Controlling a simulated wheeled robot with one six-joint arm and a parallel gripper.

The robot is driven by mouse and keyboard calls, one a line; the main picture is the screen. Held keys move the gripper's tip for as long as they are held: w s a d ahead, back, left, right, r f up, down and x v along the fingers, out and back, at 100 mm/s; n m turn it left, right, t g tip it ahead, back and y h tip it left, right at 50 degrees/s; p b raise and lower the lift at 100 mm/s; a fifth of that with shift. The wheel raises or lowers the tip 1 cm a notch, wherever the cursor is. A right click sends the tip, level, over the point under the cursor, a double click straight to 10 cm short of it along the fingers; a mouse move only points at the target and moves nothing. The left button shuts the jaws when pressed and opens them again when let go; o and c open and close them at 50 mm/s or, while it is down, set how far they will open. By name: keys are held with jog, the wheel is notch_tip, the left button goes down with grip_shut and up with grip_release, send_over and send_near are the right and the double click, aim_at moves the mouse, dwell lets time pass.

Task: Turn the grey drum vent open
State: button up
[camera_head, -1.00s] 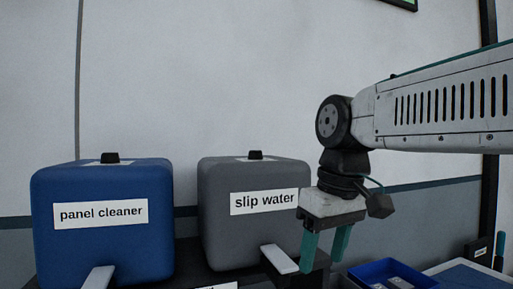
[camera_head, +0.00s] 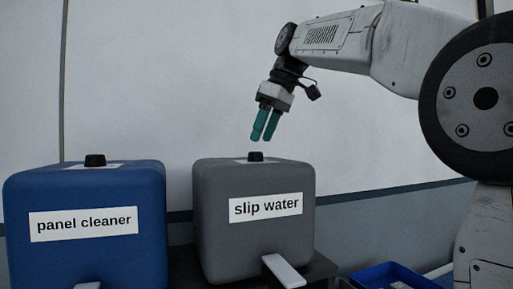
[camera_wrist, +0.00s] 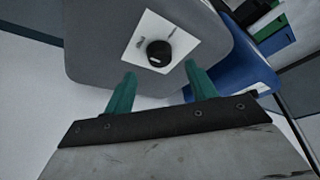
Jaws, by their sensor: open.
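The grey drum (camera_head: 250,240) is labelled "slip water" and stands at the middle of the head view. Its vent is a small black cap (camera_head: 255,157) on top. In the wrist view the vent (camera_wrist: 159,53) sits on a white plate (camera_wrist: 178,28) with markings too small to read. My gripper (camera_head: 262,138) has two teal fingers and hangs just above the vent in the head view. In the wrist view my gripper (camera_wrist: 165,78) is open and empty, with the vent beyond its fingertips, roughly between them and apart from them.
A blue drum (camera_head: 85,255) labelled "panel cleaner" stands left of the grey drum, with its own black cap (camera_head: 95,160). A white lever (camera_head: 284,271) juts from the grey drum's lower front. A blue tray (camera_head: 385,274) lies at lower right. The wall behind is plain.

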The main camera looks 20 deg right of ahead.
aim_at(255, 156)
jog(key=shift+x, duration=2.2)
jog(key=c, duration=1)
